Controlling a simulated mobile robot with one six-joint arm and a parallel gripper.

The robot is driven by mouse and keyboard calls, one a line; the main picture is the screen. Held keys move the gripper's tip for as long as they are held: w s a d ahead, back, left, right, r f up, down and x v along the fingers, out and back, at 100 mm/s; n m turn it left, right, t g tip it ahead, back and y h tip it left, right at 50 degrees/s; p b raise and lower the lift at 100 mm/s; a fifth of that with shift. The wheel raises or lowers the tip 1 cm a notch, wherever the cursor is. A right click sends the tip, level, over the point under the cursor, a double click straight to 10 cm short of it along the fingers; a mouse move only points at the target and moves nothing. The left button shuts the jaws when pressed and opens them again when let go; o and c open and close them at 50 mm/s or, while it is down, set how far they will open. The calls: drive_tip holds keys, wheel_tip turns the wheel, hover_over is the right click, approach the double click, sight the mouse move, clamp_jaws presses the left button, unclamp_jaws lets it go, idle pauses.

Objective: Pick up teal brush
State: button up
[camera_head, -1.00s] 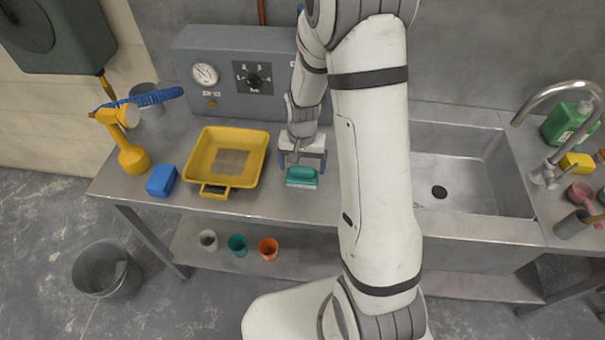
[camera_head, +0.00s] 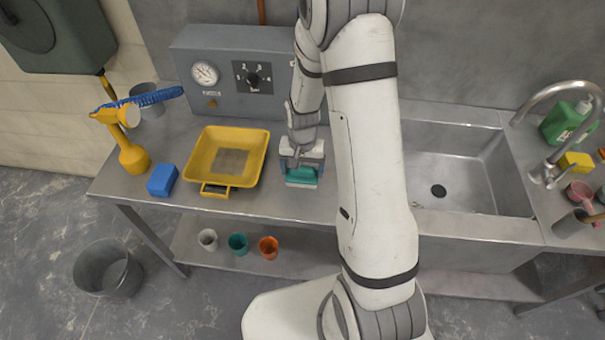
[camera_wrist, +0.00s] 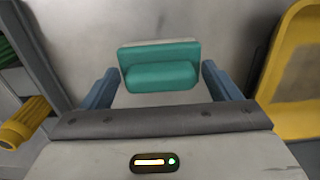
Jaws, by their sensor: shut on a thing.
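The teal brush (camera_head: 302,176) is on the metal bench, right of the yellow tray, in the head view. In the wrist view the teal brush (camera_wrist: 160,70) shows its teal body and grip, with a pale strip along its far edge. My gripper (camera_head: 301,170) is down at the brush, with a finger at each side of it. In the wrist view my gripper's blue fingers (camera_wrist: 160,88) stand left and right of the brush, and my gripper is shut on it. I cannot tell whether the brush's underside still touches the bench.
A grey gauge box (camera_head: 228,77) stands behind. The sink (camera_head: 470,170) is to the right. Several cups are on the lower shelf.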

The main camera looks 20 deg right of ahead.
sight(302, 168)
wheel_tip(302, 168, up, 10)
drive_tip(key=shift+r+b, duration=0.1)
drive_tip(key=shift+b, duration=0.8)
drive_tip(key=o, duration=0.6)
drive_tip(key=shift+c, duration=0.2)
drive_tip(key=c, duration=0.3)
drive_tip(key=shift+s, duration=0.1)
